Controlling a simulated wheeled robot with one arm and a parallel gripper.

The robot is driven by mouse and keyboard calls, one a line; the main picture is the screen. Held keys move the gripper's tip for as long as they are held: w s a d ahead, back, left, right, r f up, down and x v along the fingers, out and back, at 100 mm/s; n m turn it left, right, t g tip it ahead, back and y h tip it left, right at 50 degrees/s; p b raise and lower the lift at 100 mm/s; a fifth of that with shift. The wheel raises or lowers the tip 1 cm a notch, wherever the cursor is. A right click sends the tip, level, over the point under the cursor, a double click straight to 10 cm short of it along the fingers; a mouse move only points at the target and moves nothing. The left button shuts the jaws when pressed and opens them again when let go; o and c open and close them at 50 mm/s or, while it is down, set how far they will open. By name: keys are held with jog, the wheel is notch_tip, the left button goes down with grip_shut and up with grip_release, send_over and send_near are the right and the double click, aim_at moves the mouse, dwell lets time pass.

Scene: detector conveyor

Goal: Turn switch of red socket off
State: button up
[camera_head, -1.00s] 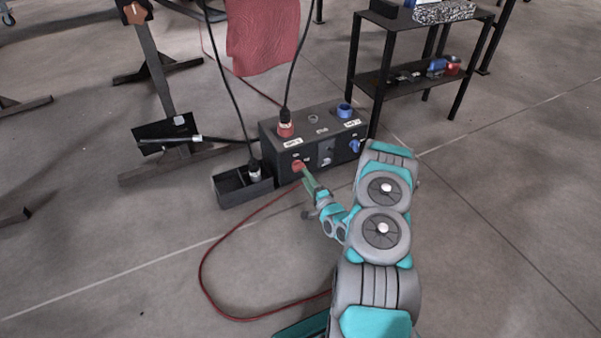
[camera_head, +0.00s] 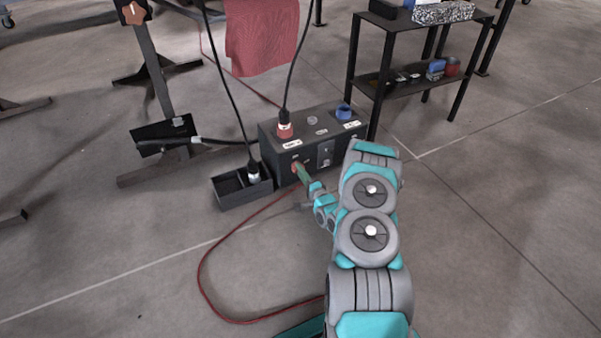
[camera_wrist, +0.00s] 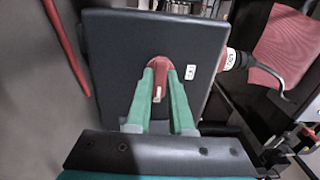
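A dark socket box (camera_head: 322,118) stands on the floor. A red socket (camera_head: 284,131) on its top has a black cable plugged in; its plug shows at the right in the wrist view (camera_wrist: 233,59). The round red switch (camera_head: 295,166) is on the box's front face. In the wrist view the red switch (camera_wrist: 158,90) has a narrow pale-tipped handle between my green fingers. My gripper (camera_wrist: 160,75) is at the switch, one finger on each side, with a small gap seeming to show around the handle. Firm contact cannot be made out.
A black open tray (camera_head: 235,197) stands left of the box. A red cable (camera_head: 203,270) loops over the floor. A black shelf table (camera_head: 410,88) stands behind right. A blue socket (camera_head: 344,112) is on the box top. A red cloth (camera_head: 262,38) hangs behind.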

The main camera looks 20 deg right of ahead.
grip_shut()
jog(key=shift+n+p, duration=0.35)
jog(key=shift+n, duration=0.05)
jog(key=shift+n+p, duration=5.4)
jog(key=shift+n, duration=3.1)
